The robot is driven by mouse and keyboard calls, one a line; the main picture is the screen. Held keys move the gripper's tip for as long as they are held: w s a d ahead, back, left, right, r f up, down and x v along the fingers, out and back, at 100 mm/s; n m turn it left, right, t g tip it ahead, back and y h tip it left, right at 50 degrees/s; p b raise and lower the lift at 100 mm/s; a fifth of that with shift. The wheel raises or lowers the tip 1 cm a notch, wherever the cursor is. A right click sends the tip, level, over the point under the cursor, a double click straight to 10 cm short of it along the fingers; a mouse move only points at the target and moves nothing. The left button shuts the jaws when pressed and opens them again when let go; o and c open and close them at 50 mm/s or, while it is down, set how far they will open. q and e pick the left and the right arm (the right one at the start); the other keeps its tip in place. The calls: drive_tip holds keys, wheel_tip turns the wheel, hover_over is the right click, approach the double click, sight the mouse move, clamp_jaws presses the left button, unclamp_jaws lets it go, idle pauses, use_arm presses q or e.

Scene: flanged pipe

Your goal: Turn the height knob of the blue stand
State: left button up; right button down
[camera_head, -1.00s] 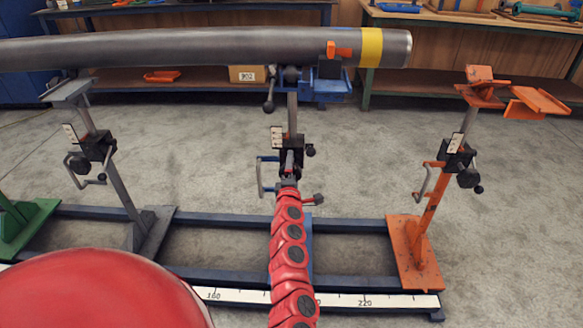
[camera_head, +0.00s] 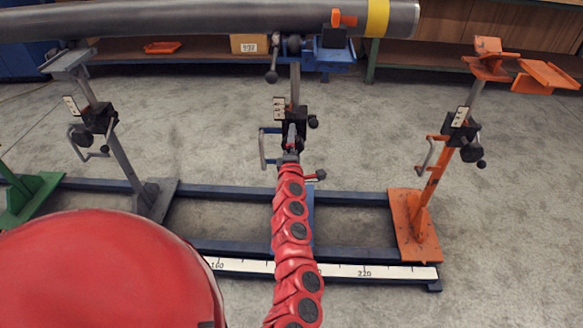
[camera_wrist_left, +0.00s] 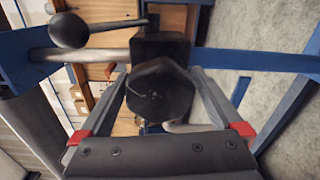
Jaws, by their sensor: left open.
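The blue stand is in the middle of the head view, with a blue cradle (camera_head: 333,58) on a grey post under the pipe (camera_head: 200,18). Its black clamp block sits halfway down the post. In the left wrist view its black six-sided knob (camera_wrist_left: 160,92) is large and central. My left gripper (camera_wrist_left: 158,76) is open, with one grey finger on each side of the knob; I cannot tell whether they touch it. In the head view my left gripper (camera_head: 292,140) is at the clamp block and hides much of it. My right gripper is not in view.
A black ball-ended lever (camera_wrist_left: 70,30) is close to the knob. An orange stand (camera_head: 415,225) is to the right, a grey stand (camera_head: 155,200) to the left. A scale strip (camera_head: 385,272) runs along the front of the rails. The floor between the stands is clear.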

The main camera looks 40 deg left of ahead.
use_arm(q)
drive_tip(key=p+v, duration=0.2)
drive_tip(key=v, duration=1.4)
drive_tip(key=shift+a, duration=0.15)
